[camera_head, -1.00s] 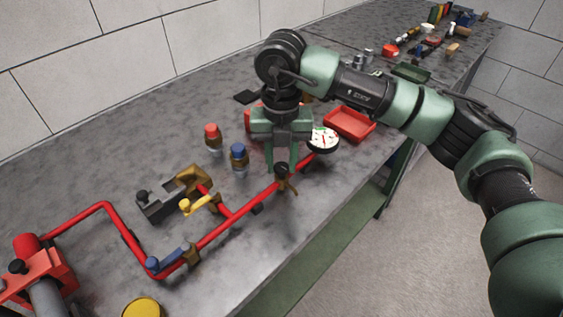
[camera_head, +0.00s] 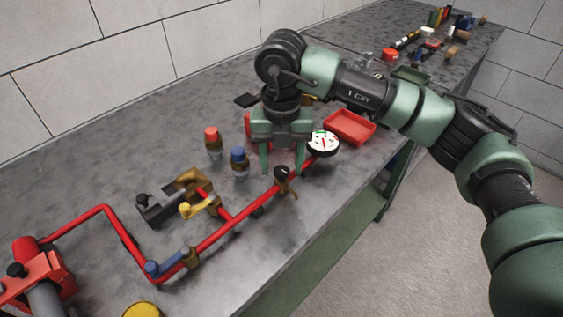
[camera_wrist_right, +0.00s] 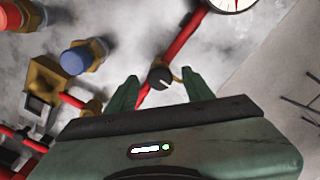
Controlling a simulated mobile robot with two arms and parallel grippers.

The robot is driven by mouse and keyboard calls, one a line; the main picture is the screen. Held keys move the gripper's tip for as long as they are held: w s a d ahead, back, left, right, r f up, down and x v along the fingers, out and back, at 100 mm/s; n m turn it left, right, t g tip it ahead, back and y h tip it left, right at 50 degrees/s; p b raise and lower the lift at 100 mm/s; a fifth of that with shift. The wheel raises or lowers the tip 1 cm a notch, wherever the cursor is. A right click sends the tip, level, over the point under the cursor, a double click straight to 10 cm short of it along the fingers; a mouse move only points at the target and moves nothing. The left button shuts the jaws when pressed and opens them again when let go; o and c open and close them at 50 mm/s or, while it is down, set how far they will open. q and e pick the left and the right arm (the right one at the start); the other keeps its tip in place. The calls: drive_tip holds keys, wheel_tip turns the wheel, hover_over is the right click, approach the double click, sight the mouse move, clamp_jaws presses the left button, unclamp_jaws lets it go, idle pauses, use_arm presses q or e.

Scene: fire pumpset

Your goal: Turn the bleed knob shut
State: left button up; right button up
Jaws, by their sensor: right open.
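The black bleed knob (camera_head: 282,171) sits on a small brass fitting on the red pipe (camera_head: 238,216), just in front of the pressure gauge (camera_head: 323,143). In the right wrist view the round knob (camera_wrist_right: 160,78) has a pale mark on its top. My right gripper (camera_head: 283,172) points down at it, open and empty. In the wrist view its two green fingers (camera_wrist_right: 160,92) stand apart, one to either side of the knob, with gaps between them and it. Whether the fingertips reach down to the knob's height I cannot tell. My left gripper is out of view.
Red-capped (camera_head: 212,138) and blue-capped (camera_head: 238,158) fittings stand left of my right gripper. Yellow-handled (camera_head: 200,206) and blue-handled (camera_head: 166,264) valves lie along the pipe. A red tray (camera_head: 350,127) is beyond the gauge.

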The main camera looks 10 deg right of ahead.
sight(282, 170)
wheel_tip(282, 170, up, 8)
drive_tip(key=shift+f+b, duration=0.25)
drive_tip(key=shift+b, duration=0.1)
idle(0.4)
